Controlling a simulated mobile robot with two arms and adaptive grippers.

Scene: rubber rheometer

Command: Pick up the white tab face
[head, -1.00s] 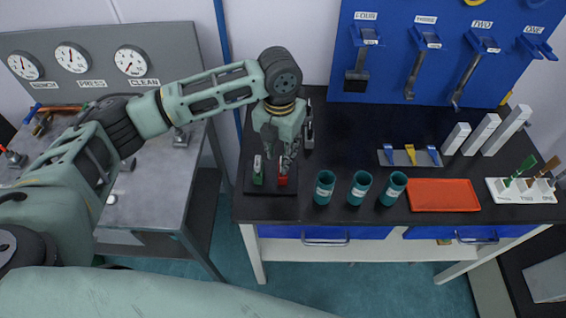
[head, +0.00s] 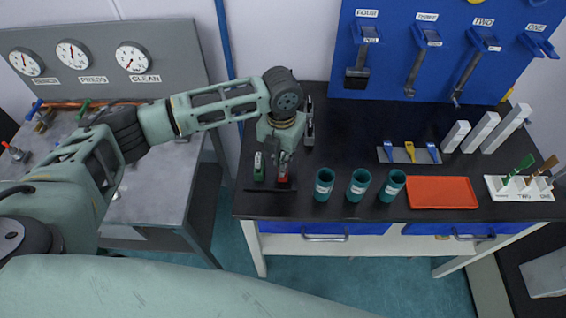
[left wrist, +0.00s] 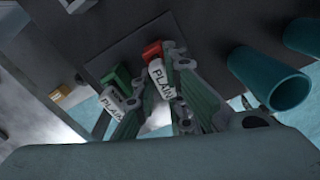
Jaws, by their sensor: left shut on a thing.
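Two small blocks stand side by side on a dark base (head: 262,187) at the table's left end, one green (head: 258,172) and one red (head: 283,174). In the left wrist view, the green block (left wrist: 116,80) and the red block (left wrist: 153,51) each carry a white tab face marked PLAIN: one by the green block (left wrist: 112,100), one by the red block (left wrist: 160,80). My left gripper (head: 281,158) points down at the red block, its fingers shut on that block's white tab. The fingers partly hide the red block in the head view. My right gripper is not in view.
Several teal cups (head: 325,184) stand close to the right of the blocks. Beyond them lie an orange tray (head: 441,192), a small rack with blue and yellow pieces (head: 410,154), and white blocks (head: 481,132). The back middle of the black table is clear.

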